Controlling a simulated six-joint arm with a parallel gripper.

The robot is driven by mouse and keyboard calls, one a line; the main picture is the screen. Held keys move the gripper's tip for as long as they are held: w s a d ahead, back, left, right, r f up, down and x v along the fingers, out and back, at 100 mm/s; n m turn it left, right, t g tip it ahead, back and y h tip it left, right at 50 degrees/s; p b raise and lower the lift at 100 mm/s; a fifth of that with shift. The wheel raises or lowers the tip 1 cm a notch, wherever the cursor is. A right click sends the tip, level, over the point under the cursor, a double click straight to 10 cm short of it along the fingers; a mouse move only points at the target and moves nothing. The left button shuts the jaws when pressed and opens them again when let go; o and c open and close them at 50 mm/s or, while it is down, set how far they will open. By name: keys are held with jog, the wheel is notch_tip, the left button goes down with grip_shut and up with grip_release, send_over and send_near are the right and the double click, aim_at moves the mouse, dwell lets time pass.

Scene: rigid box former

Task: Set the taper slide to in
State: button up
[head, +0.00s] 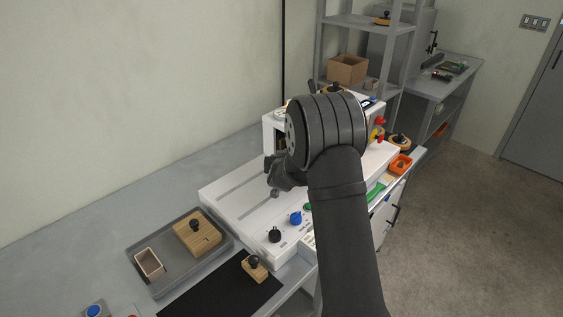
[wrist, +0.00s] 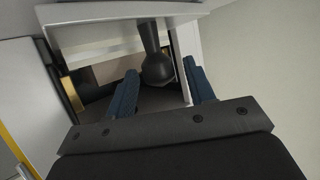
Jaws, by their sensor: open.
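The white box former (head: 240,205) stands on the bench, with slots in its top. My gripper (head: 272,178) is over its top, partly hidden by my own arm. In the wrist view, the two blue fingers of my gripper (wrist: 160,78) are apart. A dark round knob on a stem (wrist: 158,68) shows between them, with gaps on both sides, inside a pale frame. I cannot tell whether this knob belongs to the taper slide. The slide itself and its setting are not clear in either view.
A black knob (head: 274,236) and a blue knob (head: 295,218) stand along the machine's front edge. A grey tray (head: 166,284) holds a wooden block (head: 190,240) and a small open box (head: 149,263). An orange bin (head: 400,164) is at the right.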

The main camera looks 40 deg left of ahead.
jog(key=v, duration=1.7)
jog(key=x, duration=1.7)
jog(key=shift+o, duration=0.4)
jog(key=o, duration=1)
jog(key=shift+o, duration=0.2)
jog(key=s+d+r+m+t, duration=0.1)
jog(key=d+r, duration=1.8)
jog(key=d, duration=0.5)
jog(key=x, duration=1)
jog(key=shift+f+h, duration=0.15)
jog(key=shift+h, duration=0.15)
